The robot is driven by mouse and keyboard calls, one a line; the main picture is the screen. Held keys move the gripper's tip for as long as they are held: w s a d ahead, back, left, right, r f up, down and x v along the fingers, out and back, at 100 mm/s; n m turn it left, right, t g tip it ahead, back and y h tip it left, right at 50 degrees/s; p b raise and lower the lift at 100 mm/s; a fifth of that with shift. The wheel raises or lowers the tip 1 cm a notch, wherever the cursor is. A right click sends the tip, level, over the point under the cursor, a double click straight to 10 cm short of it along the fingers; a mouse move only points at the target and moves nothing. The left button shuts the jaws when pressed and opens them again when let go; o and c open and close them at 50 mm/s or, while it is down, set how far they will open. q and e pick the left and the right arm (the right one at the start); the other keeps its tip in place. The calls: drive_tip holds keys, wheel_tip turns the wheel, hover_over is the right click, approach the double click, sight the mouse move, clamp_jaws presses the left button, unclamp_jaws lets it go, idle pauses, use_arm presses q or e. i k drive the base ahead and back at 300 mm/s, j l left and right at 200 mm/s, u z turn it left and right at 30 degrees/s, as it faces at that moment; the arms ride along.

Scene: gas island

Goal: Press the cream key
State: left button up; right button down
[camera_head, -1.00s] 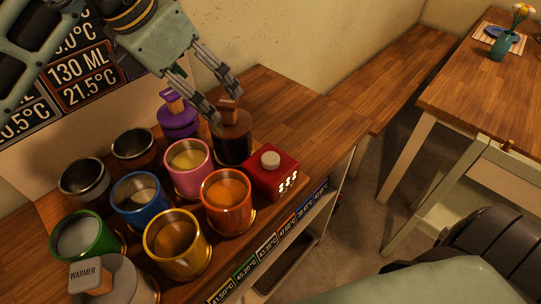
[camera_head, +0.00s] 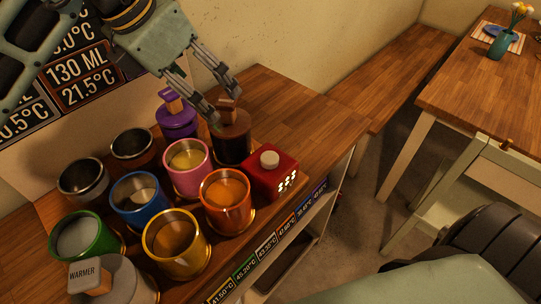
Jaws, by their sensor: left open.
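The cream key (camera_head: 269,159) is a small round button on top of a red box (camera_head: 272,178) with lit white digits on its front. The box stands at the right front edge of the tray area on the wooden counter. My left gripper (camera_head: 226,108) is open, fingers pointing down, above and behind the box at the dark lidded jar (camera_head: 231,138). Its fingertips are close to the jar's wooden knob; I cannot tell whether they touch. The gripper is apart from the cream key. My right gripper is not in view.
Orange (camera_head: 227,200), pink (camera_head: 187,168), blue (camera_head: 139,202), yellow (camera_head: 177,244) and green (camera_head: 86,237) cups crowd left of the box. A purple lidded jar (camera_head: 176,121) stands behind. The counter (camera_head: 310,115) is clear at the back right. A table (camera_head: 500,85) stands farther right.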

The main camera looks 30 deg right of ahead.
sight(269, 160)
drive_tip(key=k+l, duration=0.25)
drive_tip(key=k, duration=0.2)
drive_tip(key=k+l, duration=0.25)
drive_tip(key=k, duration=0.25)
drive_tip(key=k+l, duration=0.25)
drive_tip(key=k, duration=0.2)
